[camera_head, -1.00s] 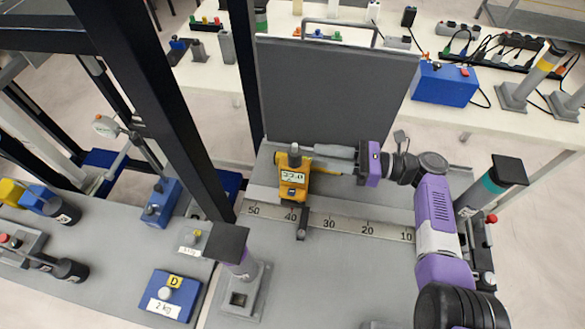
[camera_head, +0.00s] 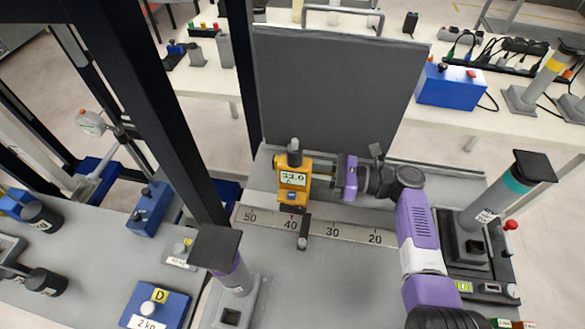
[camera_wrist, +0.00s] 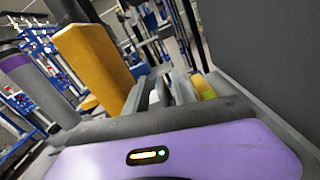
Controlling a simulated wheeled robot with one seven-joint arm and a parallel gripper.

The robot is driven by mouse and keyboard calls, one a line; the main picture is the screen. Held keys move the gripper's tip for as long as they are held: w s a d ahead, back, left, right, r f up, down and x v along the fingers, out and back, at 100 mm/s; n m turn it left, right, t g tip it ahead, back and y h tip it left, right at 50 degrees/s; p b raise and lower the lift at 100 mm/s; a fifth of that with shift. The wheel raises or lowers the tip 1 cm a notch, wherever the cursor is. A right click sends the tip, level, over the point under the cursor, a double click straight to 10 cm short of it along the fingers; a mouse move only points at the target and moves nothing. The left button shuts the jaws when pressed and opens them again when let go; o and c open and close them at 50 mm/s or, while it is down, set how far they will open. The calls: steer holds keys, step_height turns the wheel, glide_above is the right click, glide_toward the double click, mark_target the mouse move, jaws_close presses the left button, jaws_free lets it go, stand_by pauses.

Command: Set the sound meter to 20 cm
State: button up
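The yellow sound meter (camera_head: 294,178) stands upright behind a ruler strip (camera_head: 335,230) on the grey bench, in front of a dark grey panel. Its small display shows digits, perhaps 33.0. A dark pointer (camera_head: 303,232) below it crosses the ruler between the 40 and 30 marks, nearer 40. My gripper (camera_head: 325,177) reaches in from the right, its fingertips close against the meter's right side; contact is unclear. In the wrist view, a yellow block (camera_wrist: 92,62), apparently the meter, rises left of my grey fingers (camera_wrist: 180,92). Whether they grip anything is hidden.
The dark panel (camera_head: 330,95) stands close behind the meter and my gripper. A post with a dark square top (camera_head: 216,248) stands front left; a teal-banded post (camera_head: 495,200) stands right. A black frame upright rises left. The bench in front of the ruler is clear.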

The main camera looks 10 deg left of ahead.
steer(key=shift+w+a, duration=0.1)
steer(key=shift+a, duration=1.15)
jaws_close()
stand_by(0.5)
